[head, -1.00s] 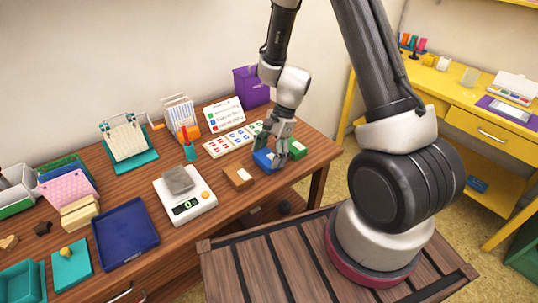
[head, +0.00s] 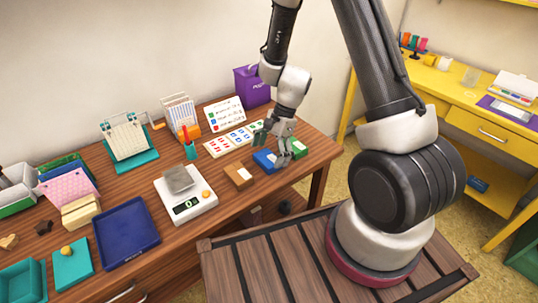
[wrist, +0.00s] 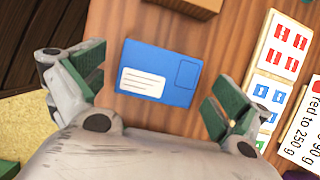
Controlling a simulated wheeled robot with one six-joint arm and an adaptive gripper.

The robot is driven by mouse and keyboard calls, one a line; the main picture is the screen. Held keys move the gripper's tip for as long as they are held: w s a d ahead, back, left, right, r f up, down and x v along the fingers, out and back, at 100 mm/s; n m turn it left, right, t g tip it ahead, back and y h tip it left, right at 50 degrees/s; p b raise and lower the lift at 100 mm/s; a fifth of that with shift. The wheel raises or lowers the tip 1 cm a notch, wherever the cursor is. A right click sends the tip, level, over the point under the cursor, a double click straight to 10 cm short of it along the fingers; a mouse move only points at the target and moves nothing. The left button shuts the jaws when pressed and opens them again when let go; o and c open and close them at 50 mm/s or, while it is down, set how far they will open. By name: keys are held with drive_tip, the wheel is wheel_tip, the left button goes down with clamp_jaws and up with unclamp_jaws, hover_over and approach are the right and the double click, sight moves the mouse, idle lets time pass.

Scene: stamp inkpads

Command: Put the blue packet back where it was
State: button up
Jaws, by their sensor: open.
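The blue packet (wrist: 165,73) lies flat on the wooden table, with a white lined label and a small outlined square on top. In the head view the blue packet (head: 264,160) sits between a brown packet and a green one, partly hidden by my gripper. My gripper (head: 277,145) is open just above it. In the wrist view my gripper's green-padded fingers (wrist: 150,95) stand apart on either side of the packet, not touching it.
A brown packet (head: 238,176) lies left of the blue one, and a green packet (head: 298,149) right of it. Cards with coloured marks (head: 232,140) lie behind. A scale (head: 186,198) holding a grey block and a blue tray (head: 125,232) stand further left.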

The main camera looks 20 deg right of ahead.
drive_tip(key=s+d+r+n+t+h, duration=0.1)
drive_tip(key=s+d+r+n, duration=0.15)
drive_tip(key=r, duration=0.55)
drive_tip(key=s+d+r+n, duration=0.1)
drive_tip(key=d+r+n, duration=0.15)
drive_tip(key=r, duration=0.55)
drive_tip(key=s+d+r+n+t+h, duration=0.1)
drive_tip(key=s+d+r, duration=0.15)
drive_tip(key=r, duration=0.55)
drive_tip(key=s+d+r+n+t+h, duration=0.1)
drive_tip(key=s+d+r+n, duration=0.2)
drive_tip(key=s, duration=0.3)
drive_tip(key=s+d+r+n+t+h, duration=0.1)
drive_tip(key=s+d+r+n+t, duration=0.1)
drive_tip(key=s+d+r+n, duration=0.2)
drive_tip(key=s+r+n, duration=0.1)
drive_tip(key=s, duration=0.2)
drive_tip(key=shift+d+r+t, duration=0.15)
drive_tip(key=shift+r+t, duration=0.15)
drive_tip(key=shift+r, duration=0.05)
